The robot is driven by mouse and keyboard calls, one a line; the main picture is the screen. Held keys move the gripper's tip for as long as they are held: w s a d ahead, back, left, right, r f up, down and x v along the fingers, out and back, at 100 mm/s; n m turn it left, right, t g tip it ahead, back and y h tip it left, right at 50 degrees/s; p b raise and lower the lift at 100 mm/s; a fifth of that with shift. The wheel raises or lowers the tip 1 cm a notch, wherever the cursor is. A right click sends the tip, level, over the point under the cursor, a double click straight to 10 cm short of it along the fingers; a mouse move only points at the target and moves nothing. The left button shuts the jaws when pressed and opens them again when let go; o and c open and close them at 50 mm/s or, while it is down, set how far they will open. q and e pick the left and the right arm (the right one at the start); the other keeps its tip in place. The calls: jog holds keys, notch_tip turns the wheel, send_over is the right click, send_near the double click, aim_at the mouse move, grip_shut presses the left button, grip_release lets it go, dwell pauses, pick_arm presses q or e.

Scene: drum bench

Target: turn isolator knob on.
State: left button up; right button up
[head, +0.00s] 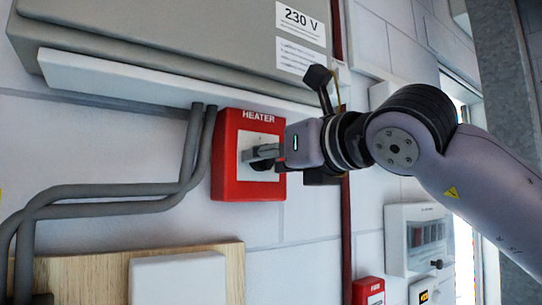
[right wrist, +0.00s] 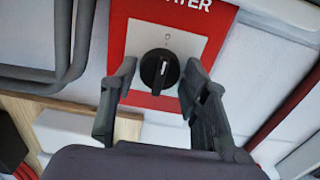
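The isolator is a red box (head: 228,160) labelled HEATER on the white block wall, with a pale front plate (right wrist: 189,46). Its black round knob (right wrist: 160,70) shows in the right wrist view, with a light mark pointing roughly toward the O above it. My right gripper (head: 254,158) is at the front of the box in the head view and hides most of the knob. In the right wrist view the right gripper (right wrist: 158,78) is open, one finger on each side of the knob, with visible gaps. My left gripper is not in view.
Grey conduits (head: 120,191) run left of the box. A grey cabinet (head: 160,30) marked 230 V hangs above. A wooden board (head: 85,275) with a white box (head: 178,278) is below. A breaker panel (head: 420,238) and a smaller red box (head: 368,290) are at lower right.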

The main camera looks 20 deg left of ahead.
jog(key=c, duration=0.8)
jog(key=shift+m+b, duration=7.1)
jog(key=shift+m, duration=1.5)
